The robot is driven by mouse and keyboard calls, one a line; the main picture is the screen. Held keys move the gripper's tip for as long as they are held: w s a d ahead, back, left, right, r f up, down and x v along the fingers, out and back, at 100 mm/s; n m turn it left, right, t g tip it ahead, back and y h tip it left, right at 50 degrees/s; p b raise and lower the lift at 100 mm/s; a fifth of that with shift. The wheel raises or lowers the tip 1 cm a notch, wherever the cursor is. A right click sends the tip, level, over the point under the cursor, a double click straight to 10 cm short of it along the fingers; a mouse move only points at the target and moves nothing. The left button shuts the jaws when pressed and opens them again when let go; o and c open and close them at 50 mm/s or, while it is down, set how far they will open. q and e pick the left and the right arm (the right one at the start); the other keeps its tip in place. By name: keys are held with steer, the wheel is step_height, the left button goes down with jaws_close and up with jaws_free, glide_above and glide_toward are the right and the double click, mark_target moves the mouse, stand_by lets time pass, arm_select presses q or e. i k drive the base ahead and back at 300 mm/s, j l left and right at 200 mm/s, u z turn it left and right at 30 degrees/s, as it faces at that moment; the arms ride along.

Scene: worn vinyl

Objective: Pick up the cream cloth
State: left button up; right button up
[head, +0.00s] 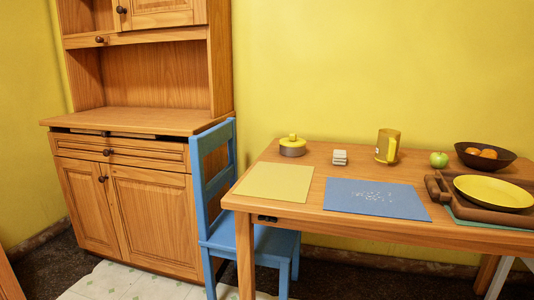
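A small pale cream stack with layered edges (340,157) lies on the wooden table (310,212), toward the back, between a lidded pot and a yellow mug. It looks like a folded cloth, but it is too small to be sure. No other cream cloth stands out. A flat pale yellow mat (275,182) lies at the table's left end. Neither of my grippers is in view.
The pot (292,147), mug (387,146), green apple (438,159) and fruit bowl (484,157) line the back. A blue mat (376,198) and brown tray (440,192) with a yellow plate (493,192) lie in front. A blue chair (262,242) stands at left, beside a wooden cabinet (150,205).

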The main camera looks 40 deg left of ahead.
mark_target(339, 156)
steer(key=i+l+u, duration=0.1)
steer(key=i+u, duration=0.15)
steer(key=u, duration=0.15)
steer(key=i+l+u, duration=0.2)
steer(key=u, duration=0.15)
steer(key=i+l+u, duration=0.2)
steer(key=u, duration=0.2)
